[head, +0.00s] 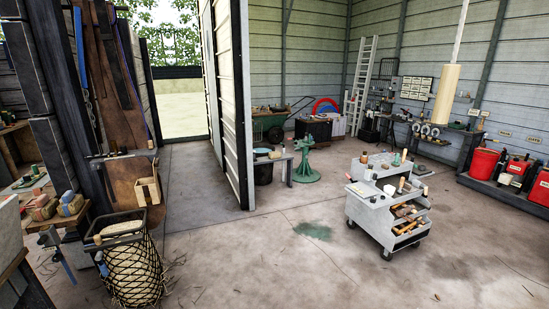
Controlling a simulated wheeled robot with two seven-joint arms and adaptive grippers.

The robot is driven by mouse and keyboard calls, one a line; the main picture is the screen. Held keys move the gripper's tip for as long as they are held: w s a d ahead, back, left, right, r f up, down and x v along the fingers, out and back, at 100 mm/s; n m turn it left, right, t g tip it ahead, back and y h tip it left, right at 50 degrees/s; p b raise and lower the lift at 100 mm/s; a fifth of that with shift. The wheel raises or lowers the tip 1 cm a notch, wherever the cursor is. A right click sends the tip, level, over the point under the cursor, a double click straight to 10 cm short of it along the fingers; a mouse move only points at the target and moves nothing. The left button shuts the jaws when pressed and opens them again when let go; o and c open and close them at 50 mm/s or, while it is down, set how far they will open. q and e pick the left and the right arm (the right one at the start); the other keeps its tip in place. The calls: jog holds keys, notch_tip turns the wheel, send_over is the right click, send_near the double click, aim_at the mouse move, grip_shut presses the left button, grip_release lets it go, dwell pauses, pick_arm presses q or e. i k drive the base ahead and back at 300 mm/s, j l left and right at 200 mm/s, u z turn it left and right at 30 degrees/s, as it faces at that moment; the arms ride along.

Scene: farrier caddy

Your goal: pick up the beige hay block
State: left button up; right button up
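Two small hay-like blocks lie on the wooden bench at the left edge. Neither of my grippers shows in the head view.
A netted hay basket (134,272) stands on the floor right of the bench. A grey tool cart (372,208) stands right of centre. A green stand (305,165) is farther back. The middle floor is clear.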

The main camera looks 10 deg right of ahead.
aim_at(274, 154)
jog(key=z, duration=1.1)
jog(key=i+u, duration=0.1)
jog(key=i, duration=0.7)
jog(key=i+l+u, duration=0.1)
jog(key=i, duration=0.7)
jog(key=i+u, duration=0.3)
jog(key=i, duration=0.2)
jog(key=i+l+u, duration=0.25)
jog(key=i, duration=0.2)
jog(key=i+j+u, duration=0.15)
jog(key=i+u, duration=0.45)
jog(key=i, duration=0.2)
jog(key=i+j, duration=0.1)
jog(key=i, duration=0.7)
